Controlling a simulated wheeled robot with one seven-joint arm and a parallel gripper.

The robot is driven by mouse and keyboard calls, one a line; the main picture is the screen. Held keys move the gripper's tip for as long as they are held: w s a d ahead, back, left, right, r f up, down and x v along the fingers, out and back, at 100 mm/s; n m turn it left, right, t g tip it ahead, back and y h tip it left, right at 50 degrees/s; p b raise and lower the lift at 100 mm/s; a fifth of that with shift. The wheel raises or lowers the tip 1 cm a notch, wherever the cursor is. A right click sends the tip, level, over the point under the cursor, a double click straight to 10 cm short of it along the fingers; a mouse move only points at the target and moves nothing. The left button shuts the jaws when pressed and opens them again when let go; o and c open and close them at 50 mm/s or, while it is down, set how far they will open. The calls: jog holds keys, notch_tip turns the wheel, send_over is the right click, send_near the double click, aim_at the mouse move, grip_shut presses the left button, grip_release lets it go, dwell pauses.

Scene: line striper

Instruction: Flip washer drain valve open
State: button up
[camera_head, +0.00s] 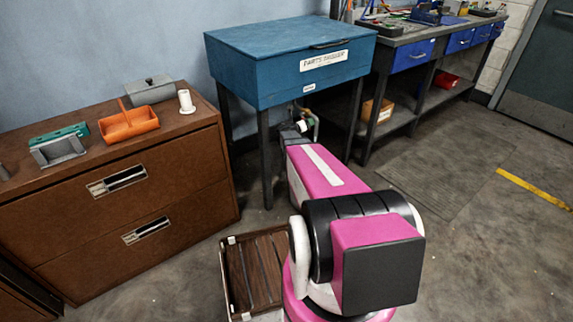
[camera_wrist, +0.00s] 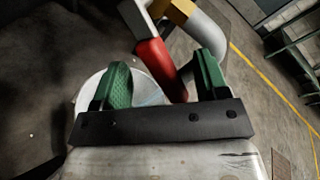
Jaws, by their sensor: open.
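The blue parts washer (camera_head: 262,82) stands on dark legs against the wall in the head view. My pink arm reaches toward the space beneath it. The drain valve's red handle (camera_wrist: 156,65) shows in the wrist view, slanting down from a brass-yellow body (camera_wrist: 179,12) on a grey pipe (camera_wrist: 209,38). My gripper (camera_wrist: 163,76) has two green fingers spread apart, and the handle's lower end appears between them. I cannot tell whether either finger touches it. In the head view the valve is small and mostly hidden around the end of my arm.
A white round object (camera_wrist: 92,90) lies behind the left finger in the wrist view. A brown cabinet (camera_head: 120,205) holding an orange caddy (camera_head: 128,124) stands at left, a workbench (camera_head: 420,38) at right. A slatted wooden crate (camera_head: 229,280) is beside my base.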

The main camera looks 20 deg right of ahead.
jog(key=w+f+m+t+h, duration=0.1)
jog(key=w+f+m+t, duration=0.25)
jog(key=m, duration=0.25)
jog(key=w+a+v, duration=0.1)
jog(key=v, duration=1)
jog(key=s+r+m+g+y, duration=0.1)
jog(key=s+r+m+g, duration=0.1)
jog(key=s+m+g, duration=0.9)
jog(key=s+a+m+y, duration=0.7)
jog(key=s+m, duration=0.3)
jog(key=m, duration=0.2)
jog(key=shift+s+a+g+y, duration=0.2)
jog(key=shift+a+g+y, duration=0.1)
jog(key=shift+a+g, duration=0.25)
jog(key=shift+a, duration=0.1)
jog(key=shift+c, duration=0.5)
